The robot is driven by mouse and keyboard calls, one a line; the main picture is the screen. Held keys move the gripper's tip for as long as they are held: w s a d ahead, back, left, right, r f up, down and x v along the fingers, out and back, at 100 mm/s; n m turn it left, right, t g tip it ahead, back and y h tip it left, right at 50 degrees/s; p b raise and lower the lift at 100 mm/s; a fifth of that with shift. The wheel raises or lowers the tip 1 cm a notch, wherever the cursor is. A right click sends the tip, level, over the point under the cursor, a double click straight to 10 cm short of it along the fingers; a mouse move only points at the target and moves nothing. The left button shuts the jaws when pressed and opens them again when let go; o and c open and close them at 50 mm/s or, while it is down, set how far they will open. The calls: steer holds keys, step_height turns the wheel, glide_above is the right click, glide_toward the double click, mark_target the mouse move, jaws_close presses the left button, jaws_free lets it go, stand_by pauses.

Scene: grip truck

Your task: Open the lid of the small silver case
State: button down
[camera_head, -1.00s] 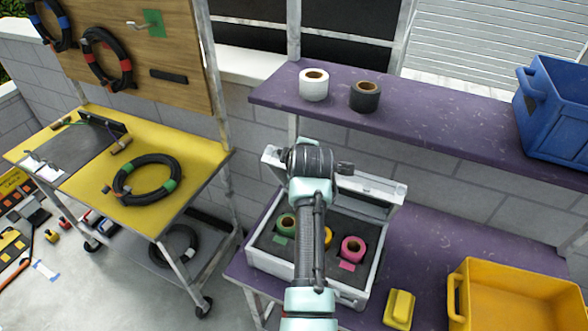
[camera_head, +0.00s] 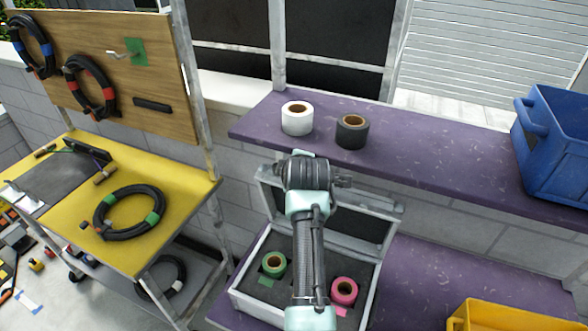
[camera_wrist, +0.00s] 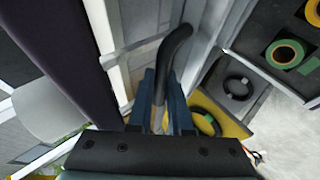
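The small silver case (camera_head: 236,299) stands on the lower purple bench with its lid (camera_head: 384,212) raised, roughly upright, the dark inner face showing. Green tape (camera_head: 273,264) and pink tape (camera_head: 344,291) sit in the dark foam inside. My gripper (camera_wrist: 163,98) is at the lid's upper left part; my wrist hides it in the head view. In the wrist view a black curved handle (camera_wrist: 174,45) runs in between my close-set fingers, which look shut on it. My arm hides the middle of the case.
The upper purple shelf (camera_head: 430,160) is close behind and above the lid, with white tape (camera_head: 297,118) and black tape (camera_head: 352,131) on it. A yellow bin (camera_head: 520,316) is at lower right, a blue crate (camera_head: 555,150) at upper right. A yellow cart (camera_head: 170,218) stands left.

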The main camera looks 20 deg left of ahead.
steer(key=c, duration=1.1)
jaws_free()
steer(key=b+v, duration=0.3)
steer(key=v, duration=1)
steer(key=shift+r+b, duration=0.1)
steer(key=shift+b, duration=0.3)
